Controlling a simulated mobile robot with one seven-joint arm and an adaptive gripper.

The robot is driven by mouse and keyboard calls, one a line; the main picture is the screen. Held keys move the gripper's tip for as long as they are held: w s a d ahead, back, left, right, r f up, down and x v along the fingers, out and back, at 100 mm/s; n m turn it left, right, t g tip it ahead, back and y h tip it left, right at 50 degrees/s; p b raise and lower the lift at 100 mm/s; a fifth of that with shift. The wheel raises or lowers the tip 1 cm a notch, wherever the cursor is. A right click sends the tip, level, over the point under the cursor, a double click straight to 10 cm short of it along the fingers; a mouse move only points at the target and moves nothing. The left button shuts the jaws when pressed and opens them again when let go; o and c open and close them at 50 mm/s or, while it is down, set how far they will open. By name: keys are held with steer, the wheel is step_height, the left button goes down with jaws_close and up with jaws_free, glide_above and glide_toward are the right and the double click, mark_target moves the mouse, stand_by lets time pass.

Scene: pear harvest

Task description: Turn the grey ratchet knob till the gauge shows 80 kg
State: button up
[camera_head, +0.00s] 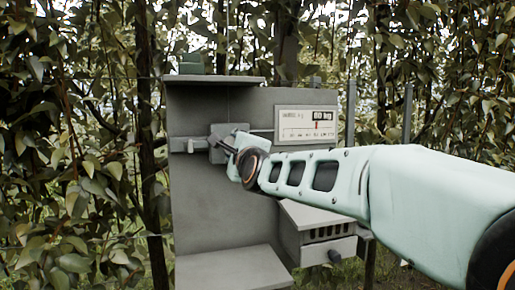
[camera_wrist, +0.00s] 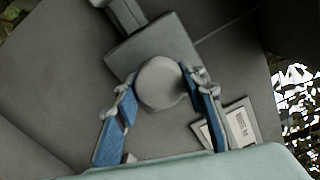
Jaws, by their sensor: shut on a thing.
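The round grey ratchet knob (camera_wrist: 161,82) sits on a grey square housing (camera_wrist: 152,43) in the wrist view. My gripper (camera_wrist: 158,88) is shut on the knob, with one blue-padded finger on each side. In the head view, my gripper (camera_head: 232,147) reaches the grey housing (camera_head: 220,136) on the upright panel, and the knob is mostly hidden behind it.
The grey panel (camera_head: 222,218) has a top ledge (camera_head: 214,80) and a lower shelf (camera_head: 230,270). A grey box with slots (camera_head: 325,233) and a dark knob stands below my arm. Leafy trees and thin posts surround the panel.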

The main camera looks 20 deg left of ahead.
steer(key=o, duration=1.2)
steer(key=shift+c, duration=0.2)
steer(key=shift+r, duration=0.15)
